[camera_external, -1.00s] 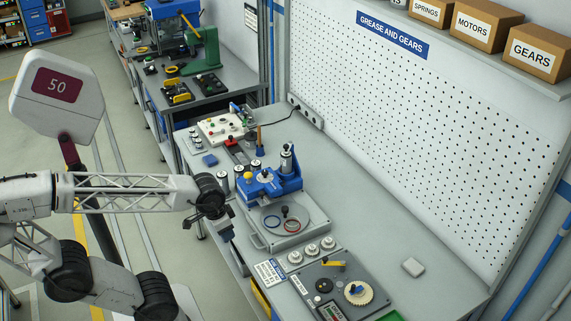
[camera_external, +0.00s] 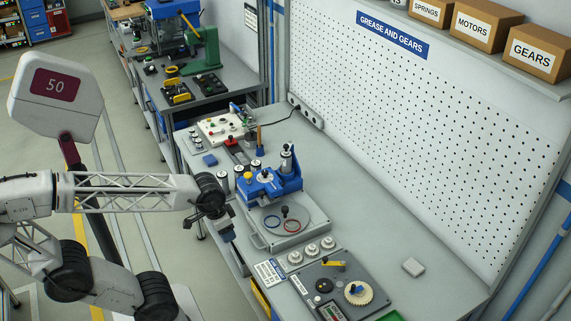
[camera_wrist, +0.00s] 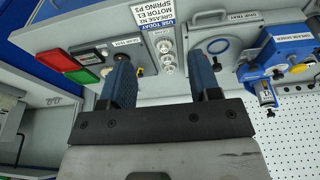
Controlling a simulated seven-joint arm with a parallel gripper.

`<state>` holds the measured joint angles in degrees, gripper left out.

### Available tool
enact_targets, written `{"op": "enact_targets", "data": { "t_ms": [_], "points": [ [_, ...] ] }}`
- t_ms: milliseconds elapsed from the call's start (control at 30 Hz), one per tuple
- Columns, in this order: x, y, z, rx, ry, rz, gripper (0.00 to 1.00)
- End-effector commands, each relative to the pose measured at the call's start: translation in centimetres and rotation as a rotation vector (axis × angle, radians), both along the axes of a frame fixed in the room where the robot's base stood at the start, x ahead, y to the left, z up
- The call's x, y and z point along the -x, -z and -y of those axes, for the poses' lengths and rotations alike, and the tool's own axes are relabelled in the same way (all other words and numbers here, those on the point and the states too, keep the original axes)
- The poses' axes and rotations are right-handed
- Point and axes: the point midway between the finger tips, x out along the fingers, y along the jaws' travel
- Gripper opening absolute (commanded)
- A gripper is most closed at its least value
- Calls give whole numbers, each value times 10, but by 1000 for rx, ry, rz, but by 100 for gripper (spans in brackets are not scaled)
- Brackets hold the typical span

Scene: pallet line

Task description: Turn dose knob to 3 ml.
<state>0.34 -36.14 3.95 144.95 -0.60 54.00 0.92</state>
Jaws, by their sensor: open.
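The blue grease doser (camera_external: 289,184) stands on the bench, with a pale round dial knob (camera_external: 265,177) on top and a yellow knob (camera_external: 248,176) beside it. The doser (camera_wrist: 292,45) also shows at the right of the wrist view; its scale is too small to read, so I cannot tell the knob's setting. My gripper (camera_external: 227,232) hangs at the bench's front edge, to the left of and below the doser in the external view. In the wrist view my gripper (camera_wrist: 164,85) is open and empty, its two fingers wide apart and clear of the doser.
A grey tray (camera_external: 262,241) with rings sits in front of the doser. The bench's back right is mostly clear.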

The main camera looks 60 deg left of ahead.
Motion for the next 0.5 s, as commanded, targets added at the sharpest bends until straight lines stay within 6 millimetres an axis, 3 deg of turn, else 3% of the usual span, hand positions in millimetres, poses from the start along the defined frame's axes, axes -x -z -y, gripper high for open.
{"op": "enact_targets", "data": {
  "t_ms": [267,500],
  "points": [
    [-24,-8,-11,5,-55,-17,57],
    [-69,-18,-37,13,-159,-48,57]
  ]
}}
